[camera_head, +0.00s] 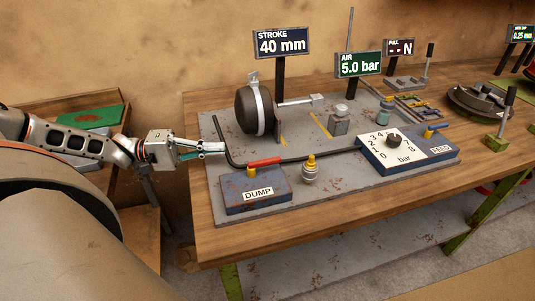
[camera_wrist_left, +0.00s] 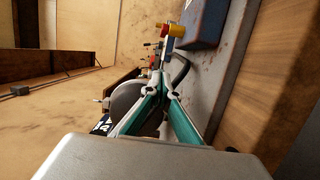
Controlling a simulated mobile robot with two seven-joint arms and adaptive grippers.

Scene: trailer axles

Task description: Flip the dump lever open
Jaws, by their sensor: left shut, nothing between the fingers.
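The dump lever (camera_head: 265,161) is a red handle on a yellow valve fitting (camera_head: 251,171), on top of the blue box (camera_head: 235,203) labelled DUMP. In the head view the handle points right, roughly flat. The lever also shows in the left wrist view (camera_wrist_left: 174,30), beside the blue box (camera_wrist_left: 207,24). My left gripper (camera_head: 223,148) is shut and empty, left of and behind the lever, apart from it, and close to the black hose. Its teal fingers converge in the left wrist view (camera_wrist_left: 162,84). My right gripper is not in view.
The black hose (camera_head: 229,156) rises near my left gripper. A brake chamber (camera_head: 254,109) stands behind the lever. A brass-topped fitting (camera_head: 309,170) is right of the DUMP box. A gauge box (camera_head: 408,160) is farther right. Bare wooden table (camera_head: 208,217) lies left of the plate.

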